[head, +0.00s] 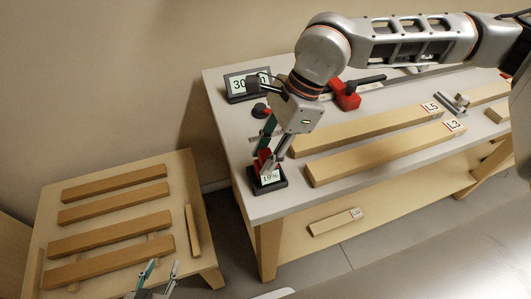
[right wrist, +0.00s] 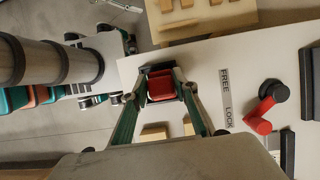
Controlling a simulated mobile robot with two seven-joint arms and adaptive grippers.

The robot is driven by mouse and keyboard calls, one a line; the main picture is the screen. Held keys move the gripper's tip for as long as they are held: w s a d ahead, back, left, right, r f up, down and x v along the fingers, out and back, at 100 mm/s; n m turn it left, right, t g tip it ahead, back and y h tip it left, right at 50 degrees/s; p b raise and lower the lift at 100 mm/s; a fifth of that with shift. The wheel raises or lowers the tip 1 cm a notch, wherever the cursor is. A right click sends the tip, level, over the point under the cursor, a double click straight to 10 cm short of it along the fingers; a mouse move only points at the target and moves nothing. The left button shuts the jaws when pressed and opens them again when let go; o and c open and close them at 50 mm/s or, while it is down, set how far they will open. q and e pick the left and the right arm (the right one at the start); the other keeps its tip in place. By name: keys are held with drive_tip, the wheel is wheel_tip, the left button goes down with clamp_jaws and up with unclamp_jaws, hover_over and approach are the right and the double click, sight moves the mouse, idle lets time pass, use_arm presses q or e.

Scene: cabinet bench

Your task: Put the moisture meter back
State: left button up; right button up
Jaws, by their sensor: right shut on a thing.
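The moisture meter has a red body (head: 264,158) and is at the near left corner of the bench, by a small black unit (head: 281,184) whose screen reads 19%. My right gripper (head: 273,157) points down and is shut on the red body, which also shows between the fingers in the right wrist view (right wrist: 160,88). There a black surround frames the red body; I cannot tell whether it is fully seated. My left gripper (head: 163,268) is low at the bottom edge of the head view, its fingertips apart and empty, near the low wooden table.
A display reading 30 (head: 236,87) stands at the bench's back left. A red and black lever (right wrist: 265,112) is beside a FREE/LOCK label (right wrist: 226,97). Labelled timber bars (head: 385,153) lie to the right. The low table (head: 185,170) carries several slats.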

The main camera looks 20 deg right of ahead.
drive_tip(key=shift+f, duration=0.15)
drive_tip(key=o, duration=1.2)
drive_tip(key=shift+r, duration=0.25)
drive_tip(key=v, duration=1.1)
drive_tip(key=shift+d+r, duration=0.2)
drive_tip(key=shift+r, duration=0.15)
